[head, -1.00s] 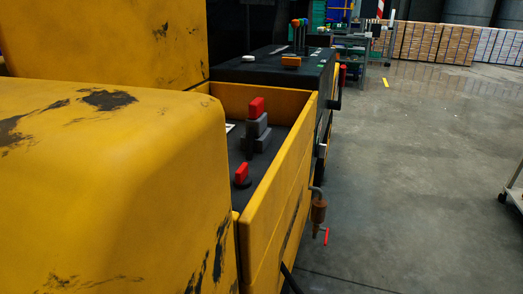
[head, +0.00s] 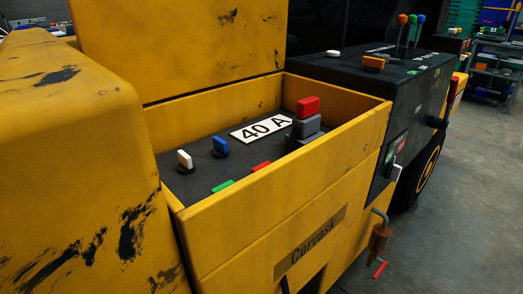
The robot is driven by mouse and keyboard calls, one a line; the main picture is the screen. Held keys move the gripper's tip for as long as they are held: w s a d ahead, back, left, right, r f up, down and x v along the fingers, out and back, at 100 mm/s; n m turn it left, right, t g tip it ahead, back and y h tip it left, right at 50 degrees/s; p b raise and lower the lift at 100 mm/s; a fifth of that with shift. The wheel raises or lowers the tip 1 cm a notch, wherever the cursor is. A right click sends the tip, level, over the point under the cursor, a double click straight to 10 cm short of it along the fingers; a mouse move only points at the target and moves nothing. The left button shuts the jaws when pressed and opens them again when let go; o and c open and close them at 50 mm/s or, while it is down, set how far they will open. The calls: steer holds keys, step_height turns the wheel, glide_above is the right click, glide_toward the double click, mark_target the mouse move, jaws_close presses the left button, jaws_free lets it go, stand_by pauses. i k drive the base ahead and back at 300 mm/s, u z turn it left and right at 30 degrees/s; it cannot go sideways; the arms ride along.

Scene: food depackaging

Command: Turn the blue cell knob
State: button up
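The blue knob (head: 220,146) stands upright on the dark panel (head: 190,180) inside the yellow open-topped box, in the head view. A white knob (head: 185,160) is just left of it. A green knob (head: 222,186) and a red knob (head: 261,167) are nearer the front wall, which partly hides them. A larger red handle on a grey block (head: 307,108) stands at the right end. My gripper is not in view.
The box's yellow front wall (head: 290,190), with a "Corvask" plate (head: 311,240), rises above the panel. A rusty tap with a red lever (head: 379,242) juts out at the right. A black console (head: 385,78) with coloured levers stands behind. Floor is clear at the right.

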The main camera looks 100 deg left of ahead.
mark_target(221, 151)
steer(key=z, duration=5.6)
steer(key=k, duration=1)
steer(key=z, duration=1.5)
steer(key=i, duration=0.35)
steer(key=u, duration=0.05)
